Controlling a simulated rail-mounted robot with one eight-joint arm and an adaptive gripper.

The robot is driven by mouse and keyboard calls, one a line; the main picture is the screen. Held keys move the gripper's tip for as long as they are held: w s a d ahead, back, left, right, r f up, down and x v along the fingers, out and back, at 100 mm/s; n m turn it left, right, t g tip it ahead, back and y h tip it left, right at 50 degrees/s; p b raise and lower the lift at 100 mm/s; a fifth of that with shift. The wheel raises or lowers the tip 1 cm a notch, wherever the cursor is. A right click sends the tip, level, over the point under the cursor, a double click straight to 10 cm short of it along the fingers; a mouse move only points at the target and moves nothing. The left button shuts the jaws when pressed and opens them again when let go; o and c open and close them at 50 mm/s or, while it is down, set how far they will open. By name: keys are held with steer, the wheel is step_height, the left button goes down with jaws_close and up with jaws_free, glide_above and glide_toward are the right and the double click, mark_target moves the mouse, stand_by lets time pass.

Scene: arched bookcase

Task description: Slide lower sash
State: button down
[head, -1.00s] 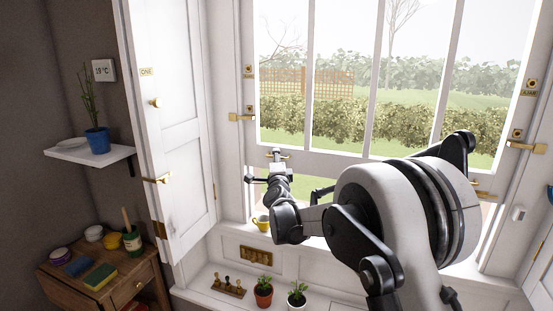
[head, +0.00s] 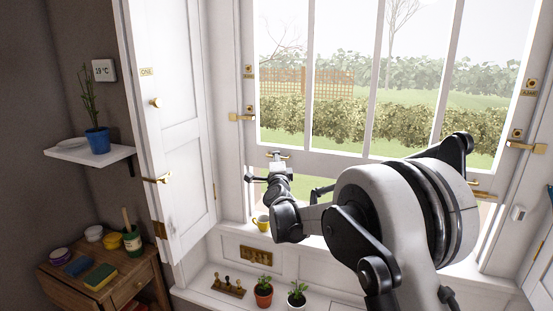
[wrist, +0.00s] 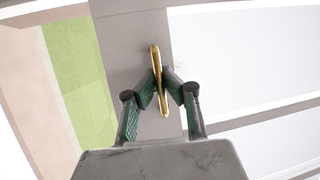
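The lower sash (head: 330,166) is a white frame with tall glass panes. Its bottom rail stands above the sill, with an open gap showing below it. A brass handle (head: 287,156) sits on the left part of this rail, and another brass handle (head: 483,194) shows at the right. My gripper (head: 277,158) is at the left handle. In the wrist view, the green-padded fingers of my gripper (wrist: 159,86) are closed in from both sides on the brass handle (wrist: 155,56), in front of the rail (wrist: 125,40). My arm hides part of the rail in the head view.
Brass latches stand on the left jamb (head: 241,117) and right jamb (head: 524,146). A yellow cup (head: 262,223) stands on the sill below my gripper. Potted plants (head: 264,291) are lower down. An open white shutter (head: 180,130) is at the left.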

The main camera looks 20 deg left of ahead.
step_height(320, 180, down, 16)
steer(key=b, duration=0.8)
steer(key=shift+b, duration=0.35)
steer(key=shift+f, duration=0.1)
steer(key=c, duration=1.8)
jaws_free()
steer(key=shift+c, duration=0.2)
steer(key=v, duration=1.2)
